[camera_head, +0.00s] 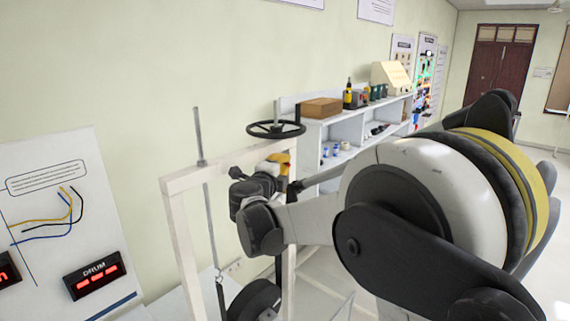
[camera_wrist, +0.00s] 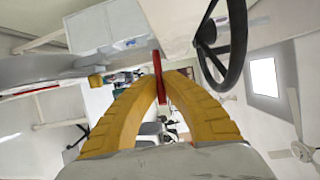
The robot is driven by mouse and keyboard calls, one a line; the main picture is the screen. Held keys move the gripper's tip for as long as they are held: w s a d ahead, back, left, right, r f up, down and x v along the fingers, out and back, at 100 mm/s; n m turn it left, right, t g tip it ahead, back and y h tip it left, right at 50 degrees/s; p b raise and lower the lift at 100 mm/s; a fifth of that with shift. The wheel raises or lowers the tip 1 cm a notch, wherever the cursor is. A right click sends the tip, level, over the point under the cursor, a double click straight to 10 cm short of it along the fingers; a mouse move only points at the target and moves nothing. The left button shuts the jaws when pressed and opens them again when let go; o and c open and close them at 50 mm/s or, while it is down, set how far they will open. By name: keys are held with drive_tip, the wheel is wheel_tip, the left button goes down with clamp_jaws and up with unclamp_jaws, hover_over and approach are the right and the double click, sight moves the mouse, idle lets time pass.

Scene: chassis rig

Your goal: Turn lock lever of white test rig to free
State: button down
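The white test rig (camera_head: 183,240) is an upright frame at the centre of the head view, with a black handwheel (camera_head: 276,129) on top. The handwheel also shows at the upper right of the wrist view (camera_wrist: 238,45). The lock lever (camera_wrist: 158,72) is a narrow red piece in the wrist view, seen between my two yellow fingertips. My gripper (camera_wrist: 159,88) is closed in on it, with a fingertip against each side. In the head view my gripper (camera_head: 281,160) is just below the handwheel; the red lever cannot be made out there.
A white panel with wires and a red DRUM display (camera_head: 95,275) stands at the left. A dark round drum (camera_head: 254,301) hangs low in the frame. A white shelf (camera_head: 345,128) with a brown box (camera_head: 321,108) and tools runs along the wall behind.

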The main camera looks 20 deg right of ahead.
drive_tip(key=shift+a+f, duration=0.1)
drive_tip(key=shift+a, duration=0.05)
idle(0.5)
drive_tip(key=c, duration=1.5)
unclamp_jaws()
drive_tip(key=v, duration=1.2)
drive_tip(key=shift+a, duration=0.1)
